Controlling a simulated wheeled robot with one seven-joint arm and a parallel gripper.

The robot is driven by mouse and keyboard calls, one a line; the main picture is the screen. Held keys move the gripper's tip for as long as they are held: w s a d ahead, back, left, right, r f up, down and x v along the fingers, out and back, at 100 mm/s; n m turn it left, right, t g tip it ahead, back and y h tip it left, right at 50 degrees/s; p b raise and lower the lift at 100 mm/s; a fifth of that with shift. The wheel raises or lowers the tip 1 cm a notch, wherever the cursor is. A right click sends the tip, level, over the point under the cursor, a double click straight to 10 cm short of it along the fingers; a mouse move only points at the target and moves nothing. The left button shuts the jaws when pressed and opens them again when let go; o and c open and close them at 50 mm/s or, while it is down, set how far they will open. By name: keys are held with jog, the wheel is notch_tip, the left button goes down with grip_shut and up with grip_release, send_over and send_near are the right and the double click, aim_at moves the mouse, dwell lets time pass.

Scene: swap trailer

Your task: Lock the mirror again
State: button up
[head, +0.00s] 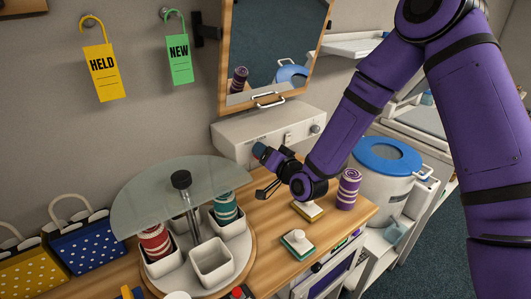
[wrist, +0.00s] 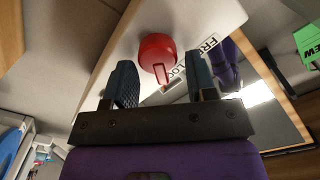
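The mirror (head: 275,40) hangs in a wooden frame on the wall above a white box (head: 245,135). A red knob (wrist: 157,48) shows in the wrist view on a white panel, with partly hidden lettering reading "FRE" and "LOC" beside it. Its thin red pointer is turned toward the "LOC" lettering. My gripper (wrist: 161,72) is open, its two blue fingers apart on either side of the knob's near end; I cannot tell whether they touch it. In the head view my gripper (head: 264,172) is in front of the white box, and the knob is not visible there.
A turntable with a glass disc (head: 165,195) and cups stands at the left. On the wooden counter are a striped purple roll (head: 348,190) and a green-edged block (head: 297,243). Yellow (head: 103,72) and green (head: 179,60) tags hang on the wall. A blue-lidded bin (head: 385,160) is at the right.

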jog(key=shift+o, duration=0.4)
jog(key=v, duration=1)
jog(key=shift+s+d, duration=0.25)
jog(key=shift+s, duration=0.05)
